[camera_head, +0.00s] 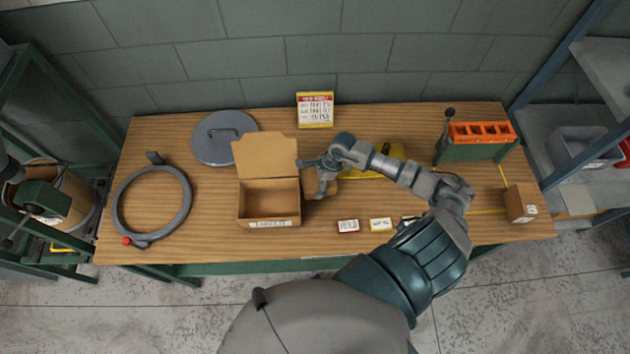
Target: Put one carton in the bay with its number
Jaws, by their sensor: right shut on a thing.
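My right gripper (318,181) is shut just right of an open brown box (268,218), on a small brown carton (328,188) mostly hidden by the gripper and wrist. I cannot tell whether the carton touches the table. The open box has its lid flap raised at the back and a white label on its front; I cannot read the number. Another closed brown carton (521,203) with a white label stands at the table's right end, beside yellow lines (487,211).
A grey ring clamp (118,205) and a round grey lid (205,150) lie on the left of the table (215,220). A red and yellow sign (315,109) stands at the back. An orange slotted rack (481,132) on a green base stands at back right. Shelves flank both sides.

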